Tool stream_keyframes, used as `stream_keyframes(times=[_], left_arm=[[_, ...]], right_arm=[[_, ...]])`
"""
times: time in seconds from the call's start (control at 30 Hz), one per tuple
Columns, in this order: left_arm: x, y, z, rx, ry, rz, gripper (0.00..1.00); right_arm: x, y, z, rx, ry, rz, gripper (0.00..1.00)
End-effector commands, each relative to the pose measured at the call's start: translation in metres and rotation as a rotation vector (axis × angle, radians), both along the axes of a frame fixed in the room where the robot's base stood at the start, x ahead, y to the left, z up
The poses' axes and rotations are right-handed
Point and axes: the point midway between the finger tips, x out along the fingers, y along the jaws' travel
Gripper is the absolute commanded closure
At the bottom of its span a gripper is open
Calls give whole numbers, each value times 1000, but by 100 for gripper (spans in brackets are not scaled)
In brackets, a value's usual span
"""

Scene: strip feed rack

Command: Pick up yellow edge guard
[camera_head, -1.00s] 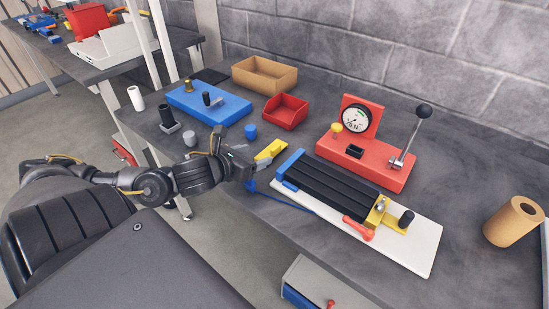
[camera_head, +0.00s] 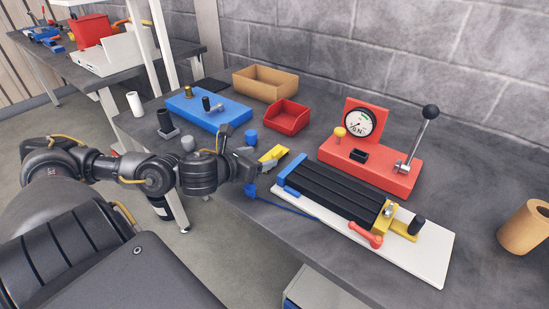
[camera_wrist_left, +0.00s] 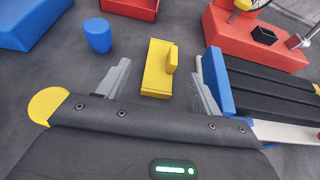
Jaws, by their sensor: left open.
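The yellow edge guard (camera_wrist_left: 157,72) lies on the dark bench in the left wrist view, just ahead of my left gripper and between the lines of its two fingers. In the head view the yellow edge guard (camera_head: 273,153) shows at the tip of my left arm, partly hidden by the gripper. My left gripper (camera_wrist_left: 160,88) is open, with one grey finger on each side of the guard's near end. It also shows in the head view (camera_head: 264,166). I cannot see the guard touching either finger. My right gripper is not in view.
A black ribbed fixture with a blue end block (camera_wrist_left: 217,82) stands close to the right finger. A blue cylinder (camera_wrist_left: 98,35) stands left of the guard. A red bin (camera_head: 287,117), a blue block (camera_head: 208,112) and a red gauge stand (camera_head: 385,170) are farther back.

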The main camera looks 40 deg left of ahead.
Motion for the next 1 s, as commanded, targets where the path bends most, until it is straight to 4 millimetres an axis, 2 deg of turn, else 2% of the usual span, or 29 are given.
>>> stream_keyframes(times=[0.17, 0.37, 0.6, 0.9, 0.93, 1.0], left_arm=[[5, -1, -2, 1, -4, -3, 35], [15, 0, -7, 3, -6, 0, 35], [44, -1, -17, 0, -2, 1, 35], [48, -1, -21, 1, 0, 1, 35], [48, -1, -21, 1, 0, 1, 36], [48, -1, -21, 1, 0, 1, 45]], right_arm=[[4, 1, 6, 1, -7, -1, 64], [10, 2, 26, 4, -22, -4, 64], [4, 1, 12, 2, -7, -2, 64], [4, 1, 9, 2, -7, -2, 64], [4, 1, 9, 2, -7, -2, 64], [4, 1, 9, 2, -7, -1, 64]])
